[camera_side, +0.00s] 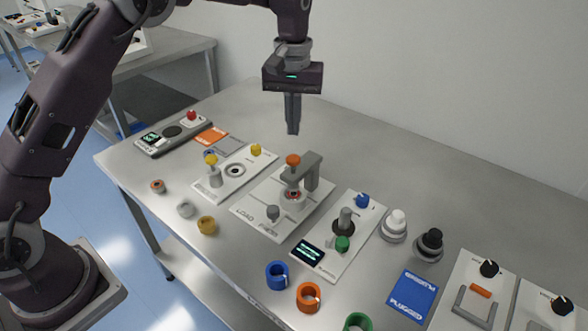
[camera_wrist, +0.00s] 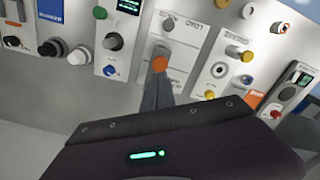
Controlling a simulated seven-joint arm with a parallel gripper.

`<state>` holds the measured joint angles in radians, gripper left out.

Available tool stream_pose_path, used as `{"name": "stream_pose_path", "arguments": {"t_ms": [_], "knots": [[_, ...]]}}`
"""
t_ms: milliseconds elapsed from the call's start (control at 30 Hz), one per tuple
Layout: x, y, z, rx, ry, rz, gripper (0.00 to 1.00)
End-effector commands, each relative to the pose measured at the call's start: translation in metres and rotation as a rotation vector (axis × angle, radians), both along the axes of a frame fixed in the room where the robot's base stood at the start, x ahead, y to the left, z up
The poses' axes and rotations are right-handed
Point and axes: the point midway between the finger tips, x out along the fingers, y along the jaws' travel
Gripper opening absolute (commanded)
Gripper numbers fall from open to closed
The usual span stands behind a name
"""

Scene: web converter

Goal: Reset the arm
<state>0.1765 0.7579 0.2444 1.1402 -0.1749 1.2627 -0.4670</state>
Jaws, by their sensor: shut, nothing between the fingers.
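My gripper (camera_side: 292,130) hangs pointing down above the back part of the table, its two fingers together with nothing between them. In the side view it is above and behind the white press station with the orange knob (camera_side: 293,160), clear of it. In the wrist view the fingers (camera_wrist: 158,85) point toward the orange knob (camera_wrist: 160,62), and the gripper body fills the lower part of the picture.
Several white stations stand on the grey table (camera_side: 440,185), including one with a green button (camera_side: 342,243). Loose blue (camera_side: 277,275) and orange rings (camera_side: 308,297) lie near the front edge. A blue card (camera_side: 412,296) lies at right. The back of the table is clear.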

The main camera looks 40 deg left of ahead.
Motion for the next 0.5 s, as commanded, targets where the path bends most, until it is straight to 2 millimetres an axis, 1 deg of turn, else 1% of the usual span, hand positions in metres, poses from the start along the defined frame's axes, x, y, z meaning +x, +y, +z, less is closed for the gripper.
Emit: {"name": "stream_pose_path", "arguments": {"t_ms": [33,100,367,433,467,500], "knots": [[0.000,0.000,0.005,0.000,-0.001,0.000,0.00],[0.000,0.000,0.009,0.000,0.000,0.001,0.00],[0.000,0.000,0.010,0.000,0.001,0.000,0.00],[-0.004,0.002,0.019,-0.006,-0.012,-0.004,0.00],[-0.009,0.003,0.028,-0.012,-0.022,-0.009,0.00],[-0.020,0.005,0.044,-0.022,-0.042,-0.022,0.00]]}}
